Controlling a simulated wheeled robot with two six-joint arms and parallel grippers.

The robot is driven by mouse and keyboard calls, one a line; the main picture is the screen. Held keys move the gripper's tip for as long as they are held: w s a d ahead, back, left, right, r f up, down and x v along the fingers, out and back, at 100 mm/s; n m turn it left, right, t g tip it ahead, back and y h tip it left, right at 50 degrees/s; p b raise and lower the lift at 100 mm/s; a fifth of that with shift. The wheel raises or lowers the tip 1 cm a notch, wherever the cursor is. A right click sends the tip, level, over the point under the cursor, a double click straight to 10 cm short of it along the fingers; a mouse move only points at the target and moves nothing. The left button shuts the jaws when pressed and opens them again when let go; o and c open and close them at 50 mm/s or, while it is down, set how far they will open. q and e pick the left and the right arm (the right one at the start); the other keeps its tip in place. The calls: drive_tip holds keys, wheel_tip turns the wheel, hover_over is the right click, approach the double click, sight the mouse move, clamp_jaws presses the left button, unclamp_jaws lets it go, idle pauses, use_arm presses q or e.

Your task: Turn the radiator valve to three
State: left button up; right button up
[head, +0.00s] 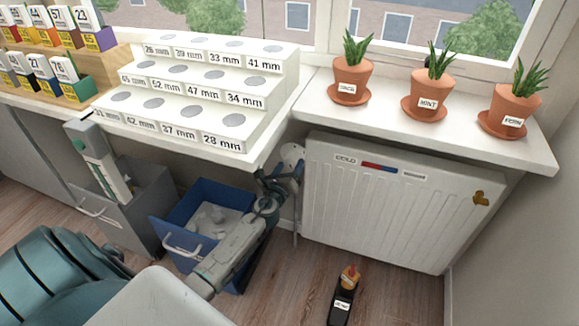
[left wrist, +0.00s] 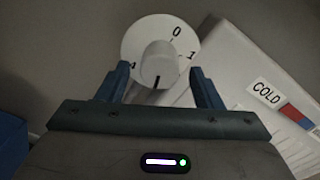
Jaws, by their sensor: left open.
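The radiator valve is a round white dial with a grey-white knob (left wrist: 159,62) in the left wrist view. The dial shows 0 at the top, 1 at the right and 4 at the left; its lower part is hidden. A black mark on the knob points down. My left gripper (left wrist: 160,70) is open, with a blue finger on either side of the knob and gaps visible. In the head view the valve (head: 291,154) is at the radiator's left end, partly covered by my left gripper (head: 277,178). My right gripper is not in view.
The white radiator (head: 400,215) hangs under a sill (head: 395,122) with potted plants. A white stepped stand (head: 185,95) is on the desk.

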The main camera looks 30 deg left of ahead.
use_arm(q)
drive_tip(key=v, duration=1)
drive_tip(key=shift+s, duration=0.1)
